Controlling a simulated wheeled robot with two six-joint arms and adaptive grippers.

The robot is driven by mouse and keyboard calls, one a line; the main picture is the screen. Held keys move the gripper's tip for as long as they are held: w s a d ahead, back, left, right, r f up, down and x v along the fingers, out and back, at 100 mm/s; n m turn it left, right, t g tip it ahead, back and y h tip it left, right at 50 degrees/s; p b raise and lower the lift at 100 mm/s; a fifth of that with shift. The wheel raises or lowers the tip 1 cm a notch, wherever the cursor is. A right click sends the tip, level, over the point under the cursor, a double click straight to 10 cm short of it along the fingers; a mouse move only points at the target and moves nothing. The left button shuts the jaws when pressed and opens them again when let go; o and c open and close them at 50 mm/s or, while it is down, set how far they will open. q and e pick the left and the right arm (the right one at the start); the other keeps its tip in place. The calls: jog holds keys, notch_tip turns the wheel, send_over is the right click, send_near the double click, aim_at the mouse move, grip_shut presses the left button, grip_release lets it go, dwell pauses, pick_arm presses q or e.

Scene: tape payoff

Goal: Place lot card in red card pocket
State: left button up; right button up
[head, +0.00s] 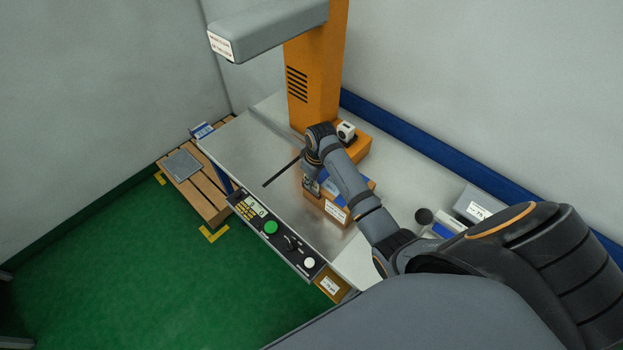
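My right arm reaches in from the right, and its gripper (312,186) is low over the left side of an orange-brown box (350,216) on the metal table. The gripper is small and partly hidden by its own wrist, so I cannot tell whether it is open or holds anything. The box has a white label on its front and blue on top. I cannot make out the lot card for certain. No clearly red pocket shows; an amber holder (345,294) with a white label hangs at the table's front edge. My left gripper is not in view.
An orange column (315,75) with a grey overhead arm (265,28) stands at the back. A control panel (277,236) runs along the front edge. A grey box (473,204) and a dark round thing (424,216) are at right. The table's left part (235,150) is clear.

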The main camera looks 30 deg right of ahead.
jog(key=shift+o, duration=1)
jog(key=shift+r, duration=0.2)
jog(key=r+b, duration=0.1)
jog(key=r, duration=0.2)
jog(key=r+b, duration=0.1)
jog(key=r, duration=0.1)
jog(key=s+r+b, duration=0.1)
jog(key=r, duration=0.2)
jog(key=shift+s+d+r, duration=0.1)
jog(key=shift+d+r, duration=0.15)
jog(key=shift+r, duration=0.05)
jog(key=r, duration=0.1)
jog(key=r+p, duration=0.1)
jog(key=r, duration=0.1)
jog(key=shift+s+r+p, duration=0.15)
jog(key=shift+s+p, duration=0.1)
jog(key=shift+p, duration=0.15)
